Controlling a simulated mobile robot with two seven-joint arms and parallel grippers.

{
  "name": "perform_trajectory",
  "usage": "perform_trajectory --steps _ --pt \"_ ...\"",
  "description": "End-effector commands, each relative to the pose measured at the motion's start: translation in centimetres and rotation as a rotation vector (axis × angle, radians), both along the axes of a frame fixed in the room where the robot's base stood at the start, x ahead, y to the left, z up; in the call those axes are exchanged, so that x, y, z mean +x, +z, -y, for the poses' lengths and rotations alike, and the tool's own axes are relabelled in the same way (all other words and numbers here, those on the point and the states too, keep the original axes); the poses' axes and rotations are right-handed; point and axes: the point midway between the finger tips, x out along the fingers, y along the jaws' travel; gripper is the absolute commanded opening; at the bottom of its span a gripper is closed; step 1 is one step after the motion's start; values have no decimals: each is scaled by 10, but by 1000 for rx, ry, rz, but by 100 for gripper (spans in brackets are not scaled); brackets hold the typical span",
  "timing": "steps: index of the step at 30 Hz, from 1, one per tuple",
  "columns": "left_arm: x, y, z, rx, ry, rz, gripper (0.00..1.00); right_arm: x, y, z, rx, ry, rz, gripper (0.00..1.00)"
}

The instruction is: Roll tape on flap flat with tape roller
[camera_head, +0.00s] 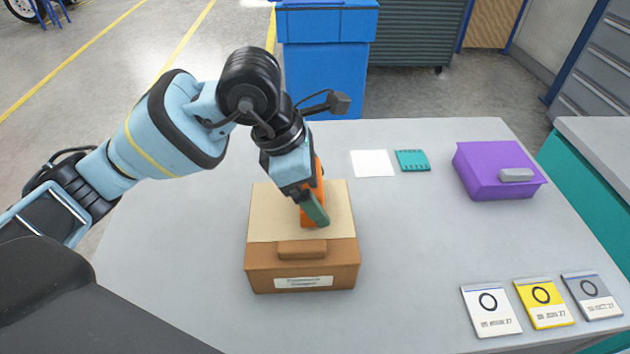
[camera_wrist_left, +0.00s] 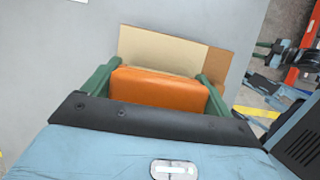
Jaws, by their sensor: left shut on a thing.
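A brown cardboard box (camera_head: 255,276) with a pale tan top flap (camera_head: 270,209) sits closed on the table. A brown strip (camera_head: 302,249), which looks like the tape, lies over the flap's front edge. My left gripper (camera_head: 311,212) points down over the right half of the flap, its green fingers shut on an orange block-like thing, probably the tape roller (camera_head: 319,175). In the left wrist view the orange roller (camera_wrist_left: 160,88) fills the space between the fingers, with the tan flap (camera_wrist_left: 160,48) beyond. I cannot tell whether the roller touches the flap. My right gripper is not in view.
The grey table (camera_head: 190,260) is clear around the box. A white sheet (camera_head: 372,163) and a teal pad (camera_head: 412,160) lie behind it. A purple box (camera_head: 493,172) stands at the right. Several labelled cards, including a yellow one (camera_head: 543,303), lie at the front right.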

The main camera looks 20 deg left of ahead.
Motion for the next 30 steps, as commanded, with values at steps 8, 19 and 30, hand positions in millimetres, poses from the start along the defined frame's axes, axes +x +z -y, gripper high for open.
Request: perform_trajectory --steps 8,19,30 --pt "12 -2 -6 1 3 -2 67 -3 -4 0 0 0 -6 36" --pt "22 -4 -11 4 1 -4 67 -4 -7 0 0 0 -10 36" --pt "7 -3 -4 5 -1 -6 67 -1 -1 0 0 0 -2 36"
